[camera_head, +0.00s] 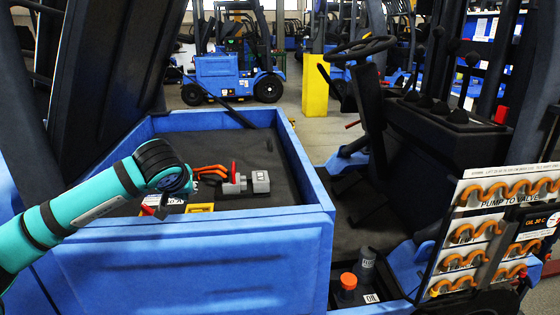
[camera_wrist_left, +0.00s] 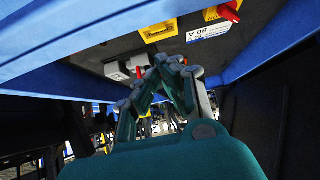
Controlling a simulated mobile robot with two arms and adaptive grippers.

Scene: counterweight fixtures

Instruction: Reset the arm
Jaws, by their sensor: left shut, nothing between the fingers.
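My left arm comes in from the left in the head view. Its gripper (camera_head: 170,207) is over the near left part of the blue open compartment (camera_head: 240,221), mostly hidden by the wrist. In the left wrist view the teal fingers of the gripper (camera_wrist_left: 163,68) lean together, shut and empty. A grey connector with a red lever (camera_head: 235,182) and a grey block (camera_head: 261,182) lie in the compartment, right of the gripper. A yellow part (camera_head: 200,208) sits near its front wall and also shows in the left wrist view (camera_wrist_left: 158,32). My right gripper is in neither view.
The compartment's raised blue walls surround the gripper area. To the right are a steering wheel (camera_head: 362,48), a black seat area, a panel of orange hoses (camera_head: 470,235), and an orange-capped bottle (camera_head: 347,285). Other blue forklifts (camera_head: 230,70) and a yellow post (camera_head: 315,86) stand behind.

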